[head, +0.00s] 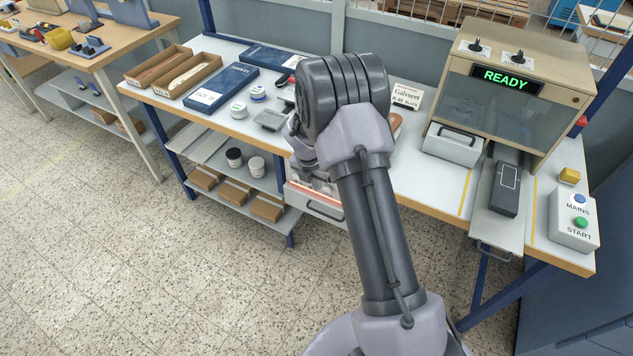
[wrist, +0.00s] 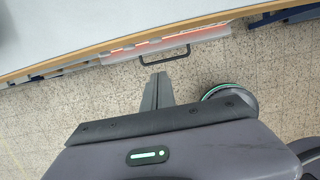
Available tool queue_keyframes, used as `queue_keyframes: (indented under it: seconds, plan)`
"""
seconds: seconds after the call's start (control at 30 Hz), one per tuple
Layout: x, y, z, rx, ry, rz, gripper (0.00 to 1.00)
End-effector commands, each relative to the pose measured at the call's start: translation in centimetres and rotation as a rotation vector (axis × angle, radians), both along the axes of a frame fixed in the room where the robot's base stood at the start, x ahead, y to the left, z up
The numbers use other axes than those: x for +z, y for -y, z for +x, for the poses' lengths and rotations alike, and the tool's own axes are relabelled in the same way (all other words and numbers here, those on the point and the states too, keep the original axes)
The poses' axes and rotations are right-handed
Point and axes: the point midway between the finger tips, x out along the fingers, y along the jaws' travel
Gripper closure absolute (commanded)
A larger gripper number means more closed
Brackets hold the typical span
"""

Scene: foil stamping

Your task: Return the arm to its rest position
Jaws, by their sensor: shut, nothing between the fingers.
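My gripper (wrist: 157,78) is shut and empty in the wrist view, its dark fingers pressed together. The fingers are over the speckled floor, just in front of the table edge, and appear near a drawer handle (wrist: 164,56); I cannot tell whether they touch it. In the head view my arm reaches up from the bottom and bends at the workbench's front edge. The arm hides most of the gripper there. The drawer (head: 316,203) under the bench looks slightly open beside the arm.
The workbench (head: 437,185) carries a stamping machine (head: 560,110) showing READY, with a dark block (head: 507,190) on its slide. A MAINS/START control box (head: 573,222) stands at right. Blue boxes (head: 221,86), tins and cardboard trays (head: 188,78) stand at left. Floor (head: 130,270) at left is clear.

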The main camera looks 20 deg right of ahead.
Motion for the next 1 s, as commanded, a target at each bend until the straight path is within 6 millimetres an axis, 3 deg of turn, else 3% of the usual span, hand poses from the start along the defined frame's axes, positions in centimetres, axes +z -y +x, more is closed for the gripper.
queue_keyframes:
  seconds: [0.17, 0.23, 0.27, 0.37, 0.4, 0.5, 0.6, 0.7, 0.8, 0.9, 1.0]
  plan:
    - [0.0, 0.0, 0.0, -0.002, 0.000, 0.000, 1.00]
    - [1.2, -0.2, 0.0, -0.045, 0.017, 0.009, 1.00]
    - [2.5, -0.5, -0.1, -0.093, 0.036, 0.018, 1.00]
    - [10.1, -2.2, -1.7, -0.413, 0.146, 0.100, 1.00]
    - [13.7, -3.3, -3.2, -0.595, 0.199, 0.155, 1.00]
    - [21.5, -6.4, -8.7, -1.064, 0.305, 0.329, 1.00]
    - [26.8, -9.5, -15.4, -1.519, 0.357, 0.532, 1.00]
    - [29.3, -12.4, -22.0, -1.924, 0.336, 0.731, 1.00]
    - [29.8, -14.5, -26.8, -2.229, 0.263, 0.879, 1.00]
    - [29.6, -15.7, -29.6, -2.412, 0.192, 0.960, 1.00]
    - [29.4, -16.1, -30.6, -2.485, 0.160, 0.988, 1.00]
